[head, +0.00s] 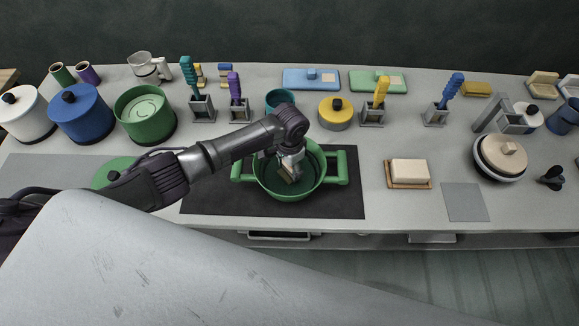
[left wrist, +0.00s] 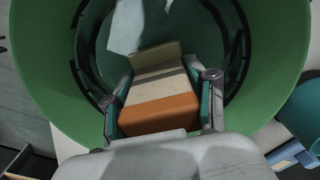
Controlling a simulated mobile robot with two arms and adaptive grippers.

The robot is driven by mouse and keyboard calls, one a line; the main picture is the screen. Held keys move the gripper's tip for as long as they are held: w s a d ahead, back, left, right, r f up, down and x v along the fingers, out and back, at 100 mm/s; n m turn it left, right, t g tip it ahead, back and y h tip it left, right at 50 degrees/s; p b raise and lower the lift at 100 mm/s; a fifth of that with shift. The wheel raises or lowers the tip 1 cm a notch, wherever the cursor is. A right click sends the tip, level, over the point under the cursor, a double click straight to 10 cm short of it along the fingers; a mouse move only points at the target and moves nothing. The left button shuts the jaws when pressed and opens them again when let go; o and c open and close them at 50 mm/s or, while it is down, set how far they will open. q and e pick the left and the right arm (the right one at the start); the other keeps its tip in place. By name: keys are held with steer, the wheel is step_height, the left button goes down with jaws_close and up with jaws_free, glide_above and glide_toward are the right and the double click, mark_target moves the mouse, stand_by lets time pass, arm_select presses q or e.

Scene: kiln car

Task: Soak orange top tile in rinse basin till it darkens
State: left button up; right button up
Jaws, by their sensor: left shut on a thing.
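The green two-handled basin (head: 259,182) stands on a dark mat in the middle of the counter. My left gripper (head: 291,168) reaches down inside its rim from above. In the left wrist view, the left gripper (left wrist: 163,95) is shut on a block-like tile (left wrist: 160,108), with a finger on each side. The tile has an orange near part, a pale middle and an olive far end. The basin wall (left wrist: 50,60) surrounds it. A pale patch shows deeper in the basin; I cannot tell whether it is water or whether the tile touches it. My right gripper is not in view.
The dark mat (head: 210,202) has free room around the basin. A cream block on a wooden tray (head: 408,186) and a grey square (head: 465,202) lie to the right. A teal cup (head: 279,97) and yellow-lidded pot (head: 335,112) stand close behind. Lidded canisters (head: 82,115) stand left.

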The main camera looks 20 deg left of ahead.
arm_select(q)
steer(key=shift+f+b, duration=0.3)
steer(key=shift+f, duration=0.2)
stand_by(0.3)
stand_by(3.5)
steer(key=shift+r+p, duration=2.85)
steer(key=shift+p, duration=0.1)
steer(key=shift+r+p, duration=0.8)
steer(key=shift+r, duration=1.85)
